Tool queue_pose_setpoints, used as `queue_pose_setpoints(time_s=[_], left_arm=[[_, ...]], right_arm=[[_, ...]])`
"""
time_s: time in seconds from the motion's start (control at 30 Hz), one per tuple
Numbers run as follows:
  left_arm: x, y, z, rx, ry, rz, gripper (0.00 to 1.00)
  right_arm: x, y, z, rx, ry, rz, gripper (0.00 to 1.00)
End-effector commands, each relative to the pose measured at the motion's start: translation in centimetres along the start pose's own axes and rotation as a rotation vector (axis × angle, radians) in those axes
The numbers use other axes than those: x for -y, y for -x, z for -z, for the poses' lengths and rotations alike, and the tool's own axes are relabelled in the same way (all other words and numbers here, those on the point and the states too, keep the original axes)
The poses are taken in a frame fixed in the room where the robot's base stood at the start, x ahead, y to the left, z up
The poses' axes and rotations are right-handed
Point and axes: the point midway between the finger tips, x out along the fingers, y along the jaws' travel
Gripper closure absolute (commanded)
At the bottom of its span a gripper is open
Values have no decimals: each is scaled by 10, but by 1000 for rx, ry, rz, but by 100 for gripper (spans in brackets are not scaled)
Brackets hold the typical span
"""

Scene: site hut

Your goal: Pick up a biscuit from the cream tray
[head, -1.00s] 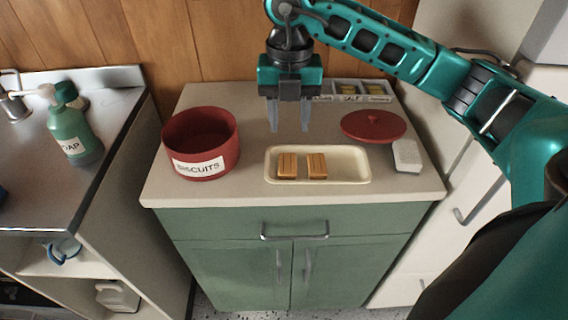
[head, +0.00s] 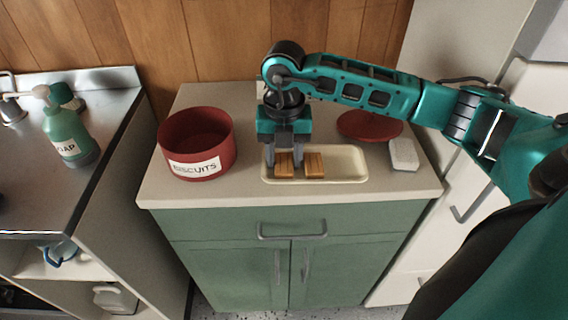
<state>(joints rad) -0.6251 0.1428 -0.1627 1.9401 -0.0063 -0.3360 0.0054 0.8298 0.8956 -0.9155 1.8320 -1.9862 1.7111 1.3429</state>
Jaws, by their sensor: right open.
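The cream tray (head: 345,168) lies on the cabinet top near its front edge. Two rectangular golden-brown biscuits, a left one (head: 284,170) and a right one (head: 315,167), lie side by side in its left half. My right gripper (head: 284,162) points down over the left biscuit, with its fingers apart on either side of that biscuit's far part. It is open, and I cannot tell whether the fingers touch the biscuit. The right half of the tray is empty. My left gripper is out of view.
A red tin labelled BISCUITS (head: 197,145) stands open left of the tray. A red round lid (head: 370,126) lies behind the tray, and a small pale block (head: 403,155) lies to its right. A soap bottle (head: 68,135) stands on the steel counter (head: 105,110) at left.

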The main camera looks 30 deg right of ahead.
Motion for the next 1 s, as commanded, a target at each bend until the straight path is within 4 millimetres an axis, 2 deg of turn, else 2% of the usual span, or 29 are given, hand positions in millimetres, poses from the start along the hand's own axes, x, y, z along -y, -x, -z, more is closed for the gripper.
queue_pose_setpoints(time_s=[0.07, 0.37, 0.67, 0.77, 1.0], left_arm=[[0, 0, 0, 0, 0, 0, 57], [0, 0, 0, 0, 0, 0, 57], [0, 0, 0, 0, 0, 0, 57], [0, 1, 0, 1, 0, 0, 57], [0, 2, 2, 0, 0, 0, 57]], right_arm=[[0, 0, 0, 0, 0, 0, 61], [0, 0, 0, 0, 0, 0, 90], [0, 5, 0, 2, 0, -2, 91], [-1, 19, -1, 3, 0, -3, 91], [-1, 68, -1, 4, 0, -4, 91]])
